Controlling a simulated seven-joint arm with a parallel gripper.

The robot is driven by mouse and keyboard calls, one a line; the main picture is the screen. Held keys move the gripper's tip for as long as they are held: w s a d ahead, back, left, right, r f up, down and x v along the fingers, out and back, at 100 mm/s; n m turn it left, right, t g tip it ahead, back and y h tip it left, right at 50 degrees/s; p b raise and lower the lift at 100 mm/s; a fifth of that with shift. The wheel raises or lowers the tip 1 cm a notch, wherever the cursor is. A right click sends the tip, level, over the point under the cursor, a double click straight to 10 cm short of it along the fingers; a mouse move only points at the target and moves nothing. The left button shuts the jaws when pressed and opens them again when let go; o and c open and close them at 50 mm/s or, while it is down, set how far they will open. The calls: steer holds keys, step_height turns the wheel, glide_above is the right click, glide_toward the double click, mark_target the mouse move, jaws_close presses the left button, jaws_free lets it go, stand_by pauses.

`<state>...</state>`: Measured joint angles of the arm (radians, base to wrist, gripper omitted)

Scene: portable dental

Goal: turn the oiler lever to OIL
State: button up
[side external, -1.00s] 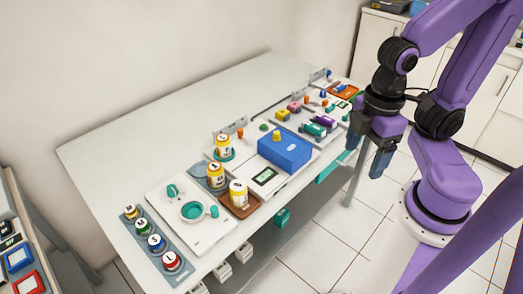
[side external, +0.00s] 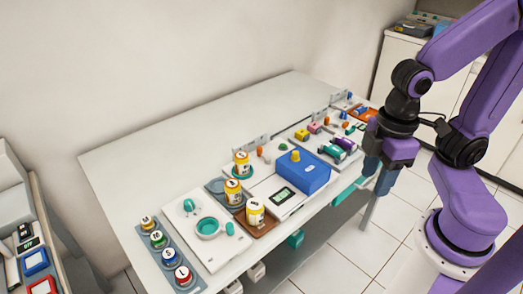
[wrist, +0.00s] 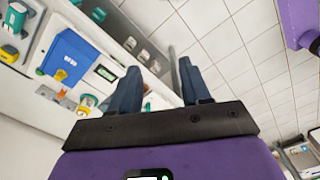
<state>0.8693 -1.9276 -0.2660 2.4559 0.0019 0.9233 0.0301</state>
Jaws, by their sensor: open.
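I cannot tell which part is the oiler lever, and no OIL mark is readable. Small teal and orange parts are too small to identify. My gripper (side external: 379,180) hangs beside the table's front edge, to the right of the blue box and apart from it. In the wrist view the two fingers (wrist: 158,75) are spread, with nothing between them.
A small display (side external: 284,194) sits left of the box. Several yellow-and-white jars (side external: 255,212), a white panel with a teal ring (side external: 208,227) and a rack of coloured-lidded jars (side external: 182,277) stand further left. Purple and teal cylinders (side external: 344,145) lie behind the gripper. The table's back is clear.

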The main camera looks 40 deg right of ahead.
steer(key=w+a+r+m, duration=0.1)
steer(key=w+a+m, duration=0.4)
steer(key=w, duration=0.6)
steer(key=m, duration=1.6)
glide_above(259, 147)
step_height(259, 147, down, 5)
step_height(259, 147, down, 17)
steer(key=shift+s+f, duration=0.1)
steer(key=shift+f, duration=0.05)
